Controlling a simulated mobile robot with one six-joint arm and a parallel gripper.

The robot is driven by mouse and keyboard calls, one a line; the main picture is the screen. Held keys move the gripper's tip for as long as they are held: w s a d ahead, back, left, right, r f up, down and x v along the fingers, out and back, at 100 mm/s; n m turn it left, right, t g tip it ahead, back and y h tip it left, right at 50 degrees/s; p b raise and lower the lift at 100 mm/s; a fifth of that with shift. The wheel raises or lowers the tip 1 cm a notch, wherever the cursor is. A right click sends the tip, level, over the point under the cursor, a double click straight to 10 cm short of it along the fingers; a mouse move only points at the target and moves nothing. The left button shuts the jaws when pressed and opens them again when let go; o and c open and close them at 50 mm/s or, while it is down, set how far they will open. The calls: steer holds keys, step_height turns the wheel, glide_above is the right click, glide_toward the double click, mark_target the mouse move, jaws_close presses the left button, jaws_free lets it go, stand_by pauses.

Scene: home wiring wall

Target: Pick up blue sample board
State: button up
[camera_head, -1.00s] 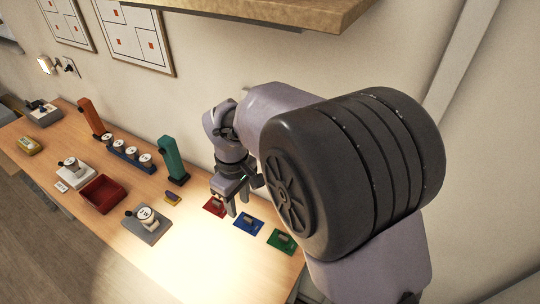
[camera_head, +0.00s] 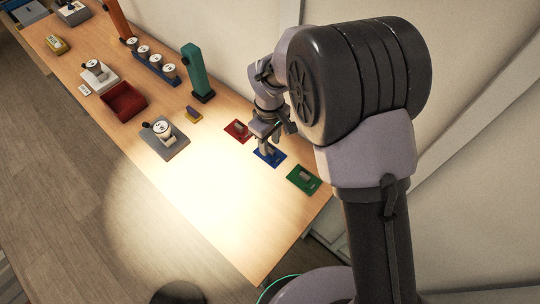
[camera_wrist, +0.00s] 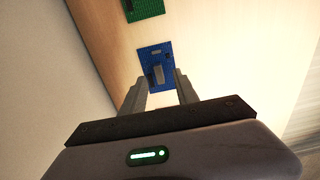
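The blue sample board (camera_head: 270,157) lies flat on the wooden table, between the red board (camera_head: 238,130) and the green board (camera_head: 303,179). My gripper (camera_head: 265,143) is over it in the head view and hides part of it. In the wrist view the blue board (camera_wrist: 156,68) lies just beyond the two fingertips (camera_wrist: 162,80), with a grey block on its top. The fingers are apart with nothing held between them. Whether they touch the board I cannot tell. The green board also shows in the wrist view (camera_wrist: 143,8).
The wall is close behind the boards. The table front is clear.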

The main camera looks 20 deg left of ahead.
mark_target(270, 149)
step_height(270, 149, down, 3)
steer(key=shift+f+b, duration=0.15)
steer(key=shift+b, duration=0.3)
steer(key=shift+c, duration=0.3)
jaws_close()
stand_by(0.7)
